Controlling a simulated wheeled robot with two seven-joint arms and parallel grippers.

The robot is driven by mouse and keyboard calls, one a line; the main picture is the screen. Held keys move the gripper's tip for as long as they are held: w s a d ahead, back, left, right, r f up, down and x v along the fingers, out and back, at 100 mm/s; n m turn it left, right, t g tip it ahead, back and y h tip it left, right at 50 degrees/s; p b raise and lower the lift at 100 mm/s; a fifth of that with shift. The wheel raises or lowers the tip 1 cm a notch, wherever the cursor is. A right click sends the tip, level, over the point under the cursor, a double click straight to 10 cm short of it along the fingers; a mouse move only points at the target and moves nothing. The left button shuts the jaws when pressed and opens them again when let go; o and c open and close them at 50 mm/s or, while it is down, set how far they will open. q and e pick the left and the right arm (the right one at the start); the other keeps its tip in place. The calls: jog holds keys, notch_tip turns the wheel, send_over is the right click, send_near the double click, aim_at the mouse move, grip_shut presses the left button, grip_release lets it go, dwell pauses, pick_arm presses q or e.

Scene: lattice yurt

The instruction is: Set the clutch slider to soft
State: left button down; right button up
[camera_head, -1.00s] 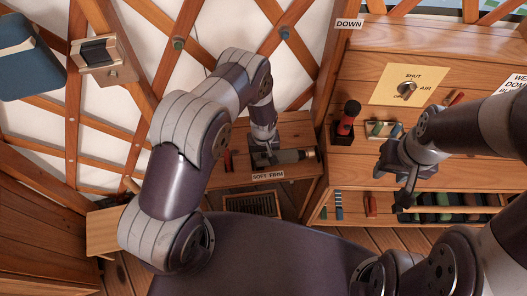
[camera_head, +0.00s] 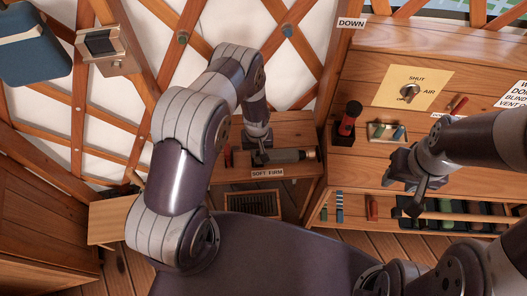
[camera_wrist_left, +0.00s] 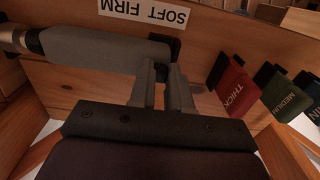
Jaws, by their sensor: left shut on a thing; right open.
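The clutch slider is at the low wooden bench behind a SOFT FIRM label (camera_head: 267,173). My left gripper (camera_head: 259,155) is shut on it, near the SOFT end of the label. The fingers and jaw mostly hide the slider. In the left wrist view, the closed fingers (camera_wrist_left: 165,92) stand beside the end of a grey cylinder (camera_wrist_left: 105,50), with the label (camera_wrist_left: 143,10) upside down above. The grey cylinder (camera_head: 288,156) also shows in the head view, lying right of my gripper. My right gripper (camera_head: 412,190) is open and empty before the right-hand bench.
Red THICK (camera_wrist_left: 232,88) and green MEDIUM (camera_wrist_left: 283,98) tags stand beside my left gripper. A red-topped holder (camera_head: 347,120), a small tray (camera_head: 388,133) and a SHUT/AIR knob plate (camera_head: 425,84) are on the right bench. A rack (camera_head: 450,212) of coloured items sits below.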

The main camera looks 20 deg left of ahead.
aim_at(257, 153)
pick_arm(q)
jog(key=c, duration=1)
grip_release()
jog(key=shift+w+a, duration=0.1)
jog(key=shift+a, duration=0.25)
jog(key=shift+c, duration=0.2)
jog(key=shift+d, duration=0.2)
notch_tip(257, 153, up, 13)
jog(key=b, duration=0.1)
jog(key=shift+f, duration=0.15)
jog(key=s+r+m+t, duration=0.1)
jog(key=s+r+m, duration=0.3)
jog(key=s+r, duration=1)
jog(key=shift+a+r+m, duration=0.3)
jog(key=shift+a+r, duration=0.15)
jog(key=shift+r, duration=1.4)
